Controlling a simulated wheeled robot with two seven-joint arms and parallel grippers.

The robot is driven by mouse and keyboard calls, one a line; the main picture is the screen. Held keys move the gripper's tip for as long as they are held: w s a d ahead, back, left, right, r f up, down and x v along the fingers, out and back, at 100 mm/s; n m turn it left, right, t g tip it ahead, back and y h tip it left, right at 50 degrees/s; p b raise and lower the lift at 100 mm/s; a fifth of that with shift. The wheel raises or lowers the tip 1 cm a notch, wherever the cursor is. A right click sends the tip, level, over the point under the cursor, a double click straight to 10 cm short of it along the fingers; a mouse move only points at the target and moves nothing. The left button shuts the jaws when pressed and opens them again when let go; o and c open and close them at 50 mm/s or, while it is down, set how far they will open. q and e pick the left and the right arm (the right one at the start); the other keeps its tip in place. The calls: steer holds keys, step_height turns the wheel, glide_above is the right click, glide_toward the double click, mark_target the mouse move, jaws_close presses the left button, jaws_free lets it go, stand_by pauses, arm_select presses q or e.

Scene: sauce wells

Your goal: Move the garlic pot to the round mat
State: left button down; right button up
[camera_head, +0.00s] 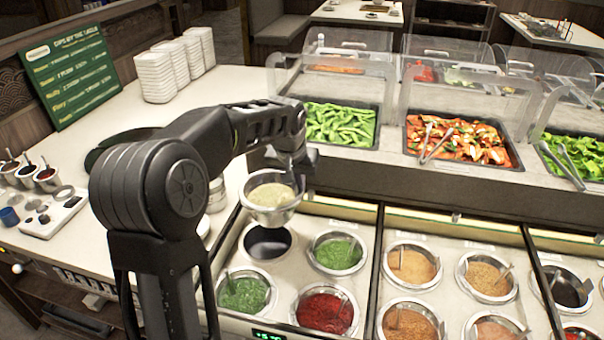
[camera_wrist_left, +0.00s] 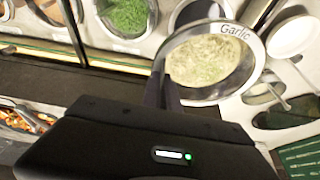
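The garlic pot (camera_head: 272,194) is a metal pot of pale, greenish sauce. In the left wrist view its rim reads "Garlic" (camera_wrist_left: 211,62). My left gripper (camera_head: 293,172) is at its rim and appears shut on it; the fingers (camera_wrist_left: 164,92) show in the left wrist view. The pot hangs roughly level above an empty dark well (camera_head: 267,243), apart from the counter. A dark round shape on the left counter, seemingly the round mat (camera_head: 103,158), is partly hidden behind my left arm. My right gripper is not in view.
Neighbouring wells hold green (camera_head: 338,253) and red (camera_head: 325,309) sauces with spoons. A jar (camera_head: 216,196) and a white saucer (camera_head: 203,227) stand left of the pot. Stacked white dishes (camera_head: 155,77) and a green menu board (camera_head: 70,75) are at the back left. Clear guards cover the vegetable trays.

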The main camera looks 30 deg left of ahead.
arm_select(q)
steer(key=s+d+f+m, duration=0.1)
steer(key=s+d, duration=0.1)
steer(key=d, duration=0.8)
steer(key=s+d+f+m+h, duration=0.1)
steer(key=s+d+f+m, duration=0.1)
steer(key=d, duration=0.8)
steer(key=shift+d+f, duration=0.25)
steer(key=shift+d, duration=0.15)
steer(key=shift+s+r, duration=0.1)
